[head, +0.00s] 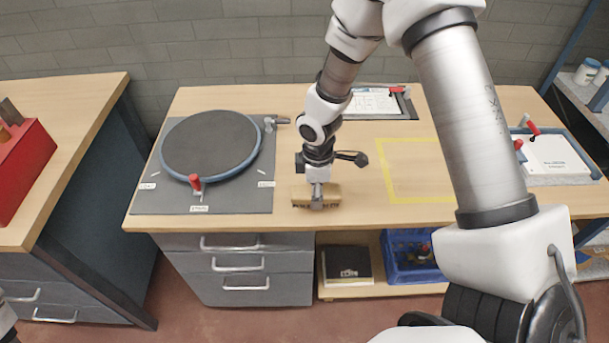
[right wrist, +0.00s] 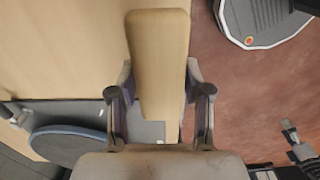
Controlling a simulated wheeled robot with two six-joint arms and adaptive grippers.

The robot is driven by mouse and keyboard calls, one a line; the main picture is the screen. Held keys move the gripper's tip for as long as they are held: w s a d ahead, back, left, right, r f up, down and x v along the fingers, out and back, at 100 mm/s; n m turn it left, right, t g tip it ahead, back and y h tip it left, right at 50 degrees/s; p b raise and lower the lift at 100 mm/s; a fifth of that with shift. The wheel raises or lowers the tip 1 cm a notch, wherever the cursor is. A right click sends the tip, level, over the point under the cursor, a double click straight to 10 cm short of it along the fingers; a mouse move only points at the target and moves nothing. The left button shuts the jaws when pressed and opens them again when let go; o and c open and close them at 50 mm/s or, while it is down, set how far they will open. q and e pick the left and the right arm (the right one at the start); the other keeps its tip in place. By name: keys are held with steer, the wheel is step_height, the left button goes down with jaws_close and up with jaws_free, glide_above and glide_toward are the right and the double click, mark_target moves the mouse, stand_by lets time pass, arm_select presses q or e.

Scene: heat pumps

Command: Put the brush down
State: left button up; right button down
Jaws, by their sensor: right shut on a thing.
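My right gripper (head: 317,197) is at the front edge of the table, left of its middle. It is shut on the brush (head: 300,194), a light wooden block with a dark lower side, held crosswise at the table edge. In the right wrist view the brush (right wrist: 160,55) shows as a long wooden back between the fingers. Whether it touches the tabletop I cannot tell. My left gripper (right wrist: 288,128) seems to show small at the right edge of the right wrist view; its fingers are too unclear to read.
Left of the brush is a round, blue-rimmed turntable (head: 211,146) on a grey mat (head: 245,200). A yellow taped square (head: 415,170) on the right is bare where visible. A clipboard (head: 375,102) lies behind. A blue crate (head: 405,270) stands on the shelf below.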

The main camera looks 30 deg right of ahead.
steer(key=w+d, duration=0.1)
steer(key=w, duration=0.1)
steer(key=w+d+p, duration=0.1)
steer(key=w, duration=0.2)
steer(key=w+d, duration=0.1)
steer(key=w, duration=0.1)
steer(key=shift+w+f, duration=0.2)
steer(key=shift+f, duration=0.1)
step_height(320, 180, down, 3)
steer(key=shift+w+f+p, duration=0.15)
steer(key=shift+f+p, duration=0.05)
steer(key=shift+p, duration=0.6)
steer(key=shift+w+f, duration=0.1)
steer(key=shift+f, duration=0.2)
arm_select(q)
step_height(320, 180, up, 3)
steer(key=shift+a+r, duration=0.1)
arm_select(e)
steer(key=c, duration=0.5)
jaws_free()
